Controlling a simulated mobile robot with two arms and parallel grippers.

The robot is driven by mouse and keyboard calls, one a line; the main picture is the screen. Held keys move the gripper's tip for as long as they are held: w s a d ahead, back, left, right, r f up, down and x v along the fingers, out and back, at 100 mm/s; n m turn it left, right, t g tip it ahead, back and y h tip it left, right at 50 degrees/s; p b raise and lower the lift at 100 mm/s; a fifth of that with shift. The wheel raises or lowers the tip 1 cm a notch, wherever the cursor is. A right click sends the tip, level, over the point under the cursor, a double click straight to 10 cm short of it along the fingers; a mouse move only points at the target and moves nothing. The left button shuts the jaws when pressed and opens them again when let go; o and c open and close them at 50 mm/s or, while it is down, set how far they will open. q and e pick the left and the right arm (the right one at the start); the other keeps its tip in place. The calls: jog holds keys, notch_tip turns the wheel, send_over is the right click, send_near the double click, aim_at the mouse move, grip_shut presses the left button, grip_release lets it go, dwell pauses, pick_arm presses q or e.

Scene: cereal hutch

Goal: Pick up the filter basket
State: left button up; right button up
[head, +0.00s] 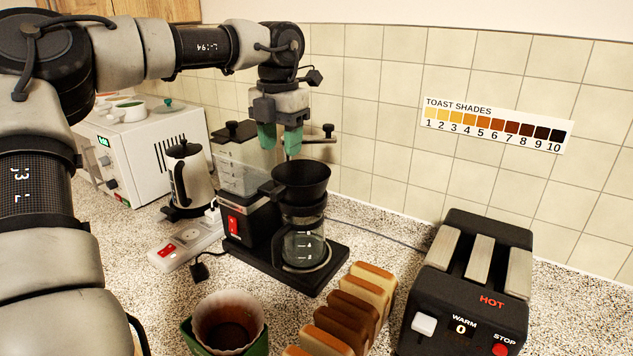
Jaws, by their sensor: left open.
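The filter basket (301,178) is a black, wide-mouthed funnel. It sits upright on the coffee maker (258,215), above the glass carafe (303,246). A short black handle sticks out on its left side. My left gripper (279,142) points down with its green fingertips apart and nothing between them. It is above and slightly left of the basket in the picture, close to the clear water tank (240,165), and appears clear of the basket. The inside of the basket is dark. My right gripper is not in view.
A kettle (188,182), a power strip (190,238) and a white appliance (150,150) stand left. In front are a brown-stained paper filter (228,318) in a green holder and toast slices (362,300). A black toaster (470,285) stands right. The tiled wall (380,90) is close behind.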

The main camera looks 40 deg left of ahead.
aim_at(278, 189)
pick_arm(q)
jog(key=f, duration=0.1)
jog(key=s+f, duration=0.1)
jog(key=f, duration=0.1)
jog(key=shift+s+f, duration=0.3)
jog(key=shift+f, duration=0.4)
jog(key=shift+w+f+p, duration=0.2)
jog(key=shift+f+p, duration=0.05)
jog(key=shift+p, duration=0.1)
notch_tip(278, 189, down, 4)
jog(key=shift+s+a+f+p, duration=0.1)
jog(key=shift+f+p, duration=0.1)
jog(key=shift+p, duration=0.7)
jog(key=shift+f, duration=0.35)
jog(key=shift+c, duration=0.5)
grip_shut()
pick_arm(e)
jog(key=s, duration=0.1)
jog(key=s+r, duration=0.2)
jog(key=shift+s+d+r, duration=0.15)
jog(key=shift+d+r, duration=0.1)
